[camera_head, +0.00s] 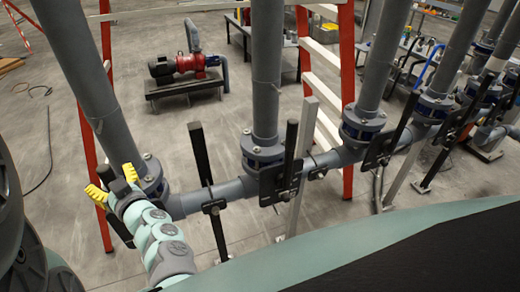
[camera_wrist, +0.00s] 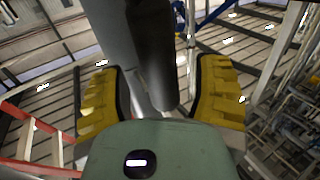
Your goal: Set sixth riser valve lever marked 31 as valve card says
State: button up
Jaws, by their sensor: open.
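My gripper (camera_head: 113,182) is at the leftmost riser valve, with its yellow fingers apart. In the wrist view the open yellow fingers (camera_wrist: 159,98) stand on either side of a dark rounded bar (camera_wrist: 155,50), which looks like a valve lever. I cannot tell whether either finger touches it. A grey riser pipe (camera_wrist: 108,35) rises just left of the bar. In the head view my gripper and arm hide most of this lever. Other risers to the right have black levers, one near the middle (camera_head: 291,150) and one further right (camera_head: 404,116). No number 31 and no valve card can be read.
A grey horizontal pipe (camera_head: 232,190) links the valves, with a black upright post (camera_head: 200,152) close right of my gripper. A red-legged ladder (camera_head: 347,90) stands behind. A red pump (camera_head: 187,65) sits further back on the floor.

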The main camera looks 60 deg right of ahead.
jog(key=shift+w+f, duration=0.1)
jog(key=shift+w, duration=0.4)
grip_shut()
dwell(0.3)
